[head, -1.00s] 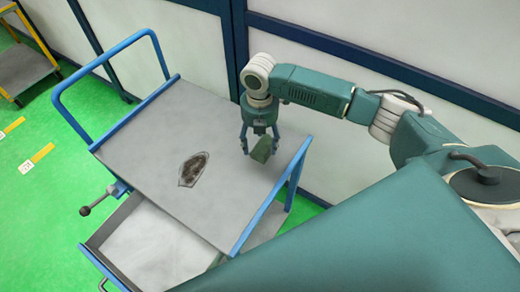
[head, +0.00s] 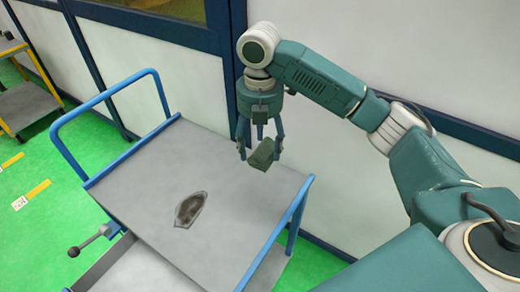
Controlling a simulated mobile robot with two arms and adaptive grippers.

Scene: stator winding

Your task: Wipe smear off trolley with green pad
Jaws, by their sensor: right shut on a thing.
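The trolley (head: 160,165) has a grey top and blue tube rails. A dark brown smear (head: 190,210) lies on the middle of its top. The green pad (head: 263,154) is a small dark green block between the fingers of my right gripper (head: 261,150). The gripper is shut on the pad, pointing down over the far right part of the top, up and to the right of the smear. I cannot tell exactly how high the pad is above the surface. My left gripper is not in view.
The blue handle rail (head: 105,95) rises at the left end. A wall with dark blue frames is behind. A yellow-framed cart (head: 25,105) stands far left.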

